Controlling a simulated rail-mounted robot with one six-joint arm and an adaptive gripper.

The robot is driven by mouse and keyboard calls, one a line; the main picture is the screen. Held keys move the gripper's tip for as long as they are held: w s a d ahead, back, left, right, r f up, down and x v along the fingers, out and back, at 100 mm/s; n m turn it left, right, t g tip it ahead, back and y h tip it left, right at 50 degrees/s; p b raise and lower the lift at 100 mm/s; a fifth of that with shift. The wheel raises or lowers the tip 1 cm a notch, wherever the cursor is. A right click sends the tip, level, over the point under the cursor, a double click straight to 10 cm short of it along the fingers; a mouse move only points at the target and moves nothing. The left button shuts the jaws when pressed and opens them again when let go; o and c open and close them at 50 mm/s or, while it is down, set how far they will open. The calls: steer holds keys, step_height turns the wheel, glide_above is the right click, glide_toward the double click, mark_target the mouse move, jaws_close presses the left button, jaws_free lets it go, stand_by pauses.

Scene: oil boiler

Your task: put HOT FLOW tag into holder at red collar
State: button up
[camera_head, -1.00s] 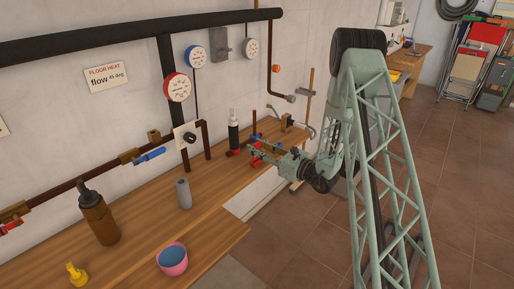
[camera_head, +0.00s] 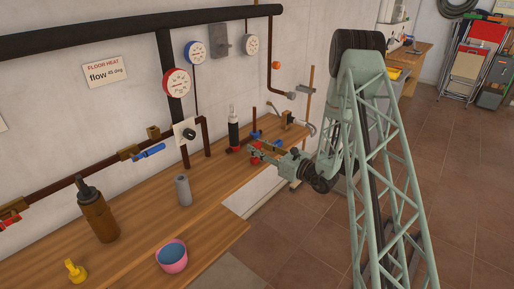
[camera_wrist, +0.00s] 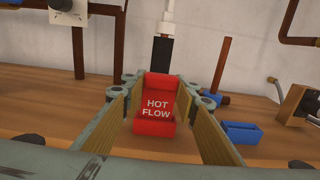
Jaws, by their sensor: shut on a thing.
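The red HOT FLOW tag (camera_wrist: 157,107) is between the fingers of my gripper (camera_wrist: 158,92) in the wrist view, its white lettering facing the camera. My gripper is shut on it. A red lip like a small holder (camera_wrist: 154,127) shows at the tag's lower edge. I cannot tell whether the tag sits in it or is just behind or above it.
A blue holder (camera_wrist: 242,132) stands on the bench right of my gripper. A valve with a brass-coloured body (camera_wrist: 298,103) is farther right.

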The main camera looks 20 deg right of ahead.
steer(key=shift+f+b, duration=0.45)
steer(key=shift+f, duration=0.35)
steer(key=o, duration=0.9)
steer(key=shift+s, duration=0.1)
steer(key=shift+v, duration=5.95)
steer(key=shift+s+d, duration=0.1)
steer(key=shift+d, duration=0.05)
steer(key=shift+b+v, duration=0.35)
steer(key=shift+v, duration=4.45)
